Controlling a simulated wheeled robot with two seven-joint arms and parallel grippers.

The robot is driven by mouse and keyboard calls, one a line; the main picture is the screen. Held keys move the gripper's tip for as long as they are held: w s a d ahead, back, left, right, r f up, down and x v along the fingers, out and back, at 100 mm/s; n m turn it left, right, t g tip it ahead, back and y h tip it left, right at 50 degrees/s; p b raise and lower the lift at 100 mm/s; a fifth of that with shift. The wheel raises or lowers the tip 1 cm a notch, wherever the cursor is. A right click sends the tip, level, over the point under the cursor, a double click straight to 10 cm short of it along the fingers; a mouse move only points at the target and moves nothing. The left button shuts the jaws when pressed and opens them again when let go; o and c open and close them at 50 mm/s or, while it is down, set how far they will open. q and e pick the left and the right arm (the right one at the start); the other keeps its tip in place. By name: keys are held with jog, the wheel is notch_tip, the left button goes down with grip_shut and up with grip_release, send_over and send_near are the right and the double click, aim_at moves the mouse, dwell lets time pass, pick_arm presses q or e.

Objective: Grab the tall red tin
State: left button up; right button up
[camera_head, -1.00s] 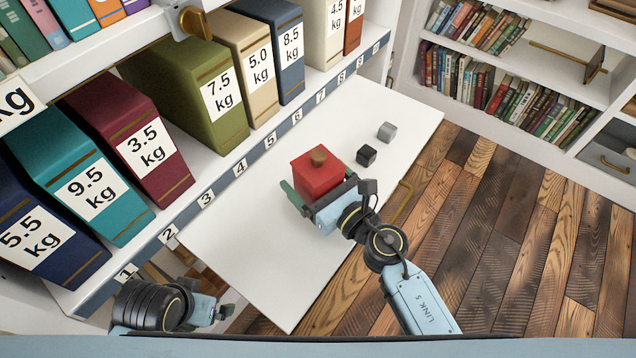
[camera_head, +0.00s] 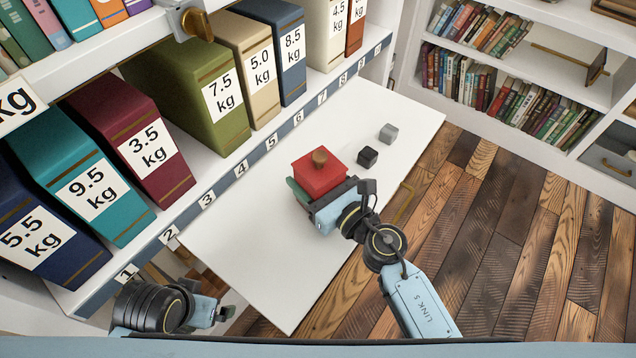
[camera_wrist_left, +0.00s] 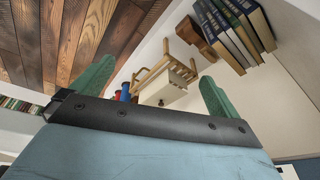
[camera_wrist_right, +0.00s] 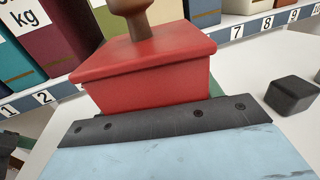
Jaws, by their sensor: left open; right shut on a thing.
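The red tin (camera_head: 320,172) has a square lid with a brown knob and stands on the white board in the head view. My right gripper (camera_head: 312,196) is shut on it, with a green finger showing along its left side. In the right wrist view the tin (camera_wrist_right: 145,72) fills the space in front of the gripper (camera_wrist_right: 158,112), and most of the fingers are hidden behind it. My left gripper (camera_head: 222,313) is at the lower left, away from the tin. In the left wrist view its green fingers (camera_wrist_left: 155,90) are apart with nothing between them.
A black cube (camera_head: 368,156) and a grey cube (camera_head: 387,133) sit on the white board (camera_head: 235,250) to the right of the tin. A shelf of weight-labelled binders (camera_head: 200,95) runs along the left. Wooden floor (camera_head: 480,240) lies to the right.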

jog(key=shift+d+r, duration=0.1)
jog(key=shift+r, duration=0.25)
